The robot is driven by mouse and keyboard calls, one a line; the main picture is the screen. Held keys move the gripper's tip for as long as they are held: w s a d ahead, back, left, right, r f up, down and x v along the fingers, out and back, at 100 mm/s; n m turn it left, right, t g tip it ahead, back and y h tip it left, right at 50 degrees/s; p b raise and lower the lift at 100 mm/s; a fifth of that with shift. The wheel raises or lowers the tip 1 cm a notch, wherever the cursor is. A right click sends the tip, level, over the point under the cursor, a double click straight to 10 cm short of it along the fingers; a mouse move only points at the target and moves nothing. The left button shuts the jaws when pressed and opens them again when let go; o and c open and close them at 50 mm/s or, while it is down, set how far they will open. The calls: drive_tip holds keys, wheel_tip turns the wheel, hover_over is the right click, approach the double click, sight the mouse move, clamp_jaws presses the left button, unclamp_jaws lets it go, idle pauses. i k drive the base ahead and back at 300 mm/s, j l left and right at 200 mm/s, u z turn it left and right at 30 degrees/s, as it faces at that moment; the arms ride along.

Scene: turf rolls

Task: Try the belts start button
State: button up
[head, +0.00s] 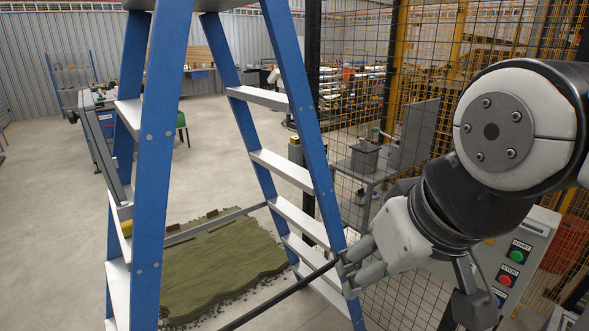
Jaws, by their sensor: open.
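A grey control box (537,235) stands at the right, partly covered by my arm. Its slanted face carries a green button (516,256) under a start label, a red button (505,280) below it and a blue button (498,301) lower still. Part of its left side is hidden behind my arm. My gripper (347,272) is open, left of the box, and points left, away from the buttons. Its fingers overlap the right leg of a blue stepladder (312,150); I cannot tell whether they touch it.
The stepladder fills the left and middle foreground. A green turf slab (215,262) lies on the floor behind it. A wire mesh fence (425,115) runs behind my arm, with a grey table (365,172) beyond. Open concrete floor (50,220) lies at the left.

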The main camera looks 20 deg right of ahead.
sight(517, 256)
drive_tip(key=z, duration=1.4)
